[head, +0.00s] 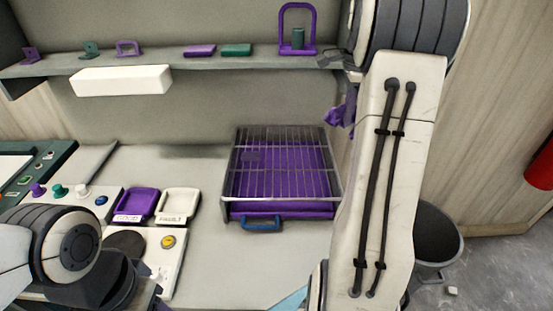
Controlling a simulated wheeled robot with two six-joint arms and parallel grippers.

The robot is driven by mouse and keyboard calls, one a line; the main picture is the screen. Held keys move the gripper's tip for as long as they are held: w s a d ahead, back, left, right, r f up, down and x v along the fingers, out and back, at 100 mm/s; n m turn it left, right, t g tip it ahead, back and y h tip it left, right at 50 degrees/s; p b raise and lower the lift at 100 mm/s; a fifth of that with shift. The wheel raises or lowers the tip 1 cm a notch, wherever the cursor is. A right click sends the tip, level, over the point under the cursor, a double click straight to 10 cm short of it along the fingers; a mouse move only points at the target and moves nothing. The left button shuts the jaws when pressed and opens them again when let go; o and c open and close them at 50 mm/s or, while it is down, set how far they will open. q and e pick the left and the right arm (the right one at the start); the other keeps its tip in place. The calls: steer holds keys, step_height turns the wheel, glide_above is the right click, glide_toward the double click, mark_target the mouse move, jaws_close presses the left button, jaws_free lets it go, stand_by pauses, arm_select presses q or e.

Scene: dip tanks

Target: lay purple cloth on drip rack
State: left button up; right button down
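A crumpled piece of purple cloth (341,113) hangs at the right end of the shelf, partly hidden behind my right arm. The drip rack (238,187) is a wire grid over a purple tray, with a blue handle at its front. No cloth is spread over its wires. The dark tip of my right gripper (332,58) shows by the shelf end, just above the cloth. Its fingers are mostly hidden, and I cannot tell whether it holds the cloth. My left arm is at the lower left, and its gripper fingers cannot be made out.
A shelf (215,62) holds purple and green pieces and a purple arch (283,25). A purple dish (137,205) and a white dish (177,206) stand left of the rack. The counter in front of the rack is clear.

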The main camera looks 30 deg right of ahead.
steer(key=w+a+f+p, duration=0.4)
steer(key=w+f+p, duration=0.1)
steer(key=w+f, duration=0.5)
steer(key=shift+w+f, duration=0.3)
steer(key=shift+f, duration=0.2)
steer(key=shift+c, duration=1.7)
jaws_free()
step_height(320, 180, up, 11)
steer(key=b, duration=0.2)
steer(key=shift+f, duration=0.2)
